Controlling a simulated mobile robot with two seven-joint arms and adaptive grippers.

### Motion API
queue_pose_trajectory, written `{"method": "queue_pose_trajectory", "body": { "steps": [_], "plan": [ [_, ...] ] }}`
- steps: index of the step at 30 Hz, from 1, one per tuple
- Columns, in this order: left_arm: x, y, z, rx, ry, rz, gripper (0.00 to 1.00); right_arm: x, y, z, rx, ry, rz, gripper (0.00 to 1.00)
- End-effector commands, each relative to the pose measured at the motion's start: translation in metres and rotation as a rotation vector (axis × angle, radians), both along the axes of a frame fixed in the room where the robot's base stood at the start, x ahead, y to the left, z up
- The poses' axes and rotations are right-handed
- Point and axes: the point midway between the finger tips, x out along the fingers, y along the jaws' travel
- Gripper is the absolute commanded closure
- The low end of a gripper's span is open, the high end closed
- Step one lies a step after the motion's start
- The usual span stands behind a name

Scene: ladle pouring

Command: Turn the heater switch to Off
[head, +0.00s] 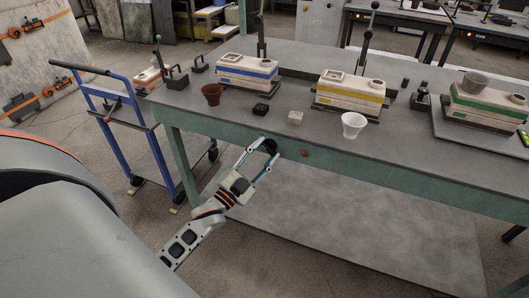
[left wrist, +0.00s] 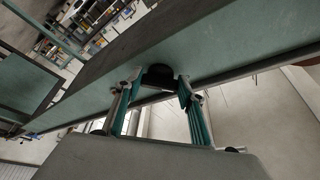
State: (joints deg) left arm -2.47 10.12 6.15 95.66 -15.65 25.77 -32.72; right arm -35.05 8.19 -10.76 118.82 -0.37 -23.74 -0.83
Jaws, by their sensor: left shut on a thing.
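The heater switch, a round black knob (head: 268,145), is on the green front apron of the near table, below its top edge. My left gripper (head: 262,151) reaches up to it from below, with one finger on each side of it. In the left wrist view the dark knob (left wrist: 158,74) sits between the two fingertips (left wrist: 157,82), and the gripper is shut on it. Any mark showing the switch's position is not readable. My right gripper is not in view.
The grey table (head: 225,113) carries blue (head: 248,72), yellow (head: 352,91) and green (head: 485,104) striped moulds, a brown cup (head: 212,94) and a white cup (head: 353,125). A small reddish spot (head: 305,154) is right of the knob. A blue cart (head: 128,107) stands at left.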

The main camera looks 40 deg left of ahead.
Motion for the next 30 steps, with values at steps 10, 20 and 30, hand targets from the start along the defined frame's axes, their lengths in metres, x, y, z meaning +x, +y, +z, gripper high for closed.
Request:
{"method": "queue_pose_trajectory", "body": {
  "steps": [10,20,30],
  "plan": [
    [-0.0002,0.0000,-0.0009,-0.018,-0.002,-0.001,0.83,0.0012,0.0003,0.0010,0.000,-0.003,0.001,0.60],
    [-0.0001,0.0000,-0.0007,-0.017,-0.002,0.000,0.44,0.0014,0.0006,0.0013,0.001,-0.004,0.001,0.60],
    [-0.0058,0.0003,-0.0027,-0.015,-0.001,0.000,0.44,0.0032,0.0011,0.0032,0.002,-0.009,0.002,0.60]
  ]
}}
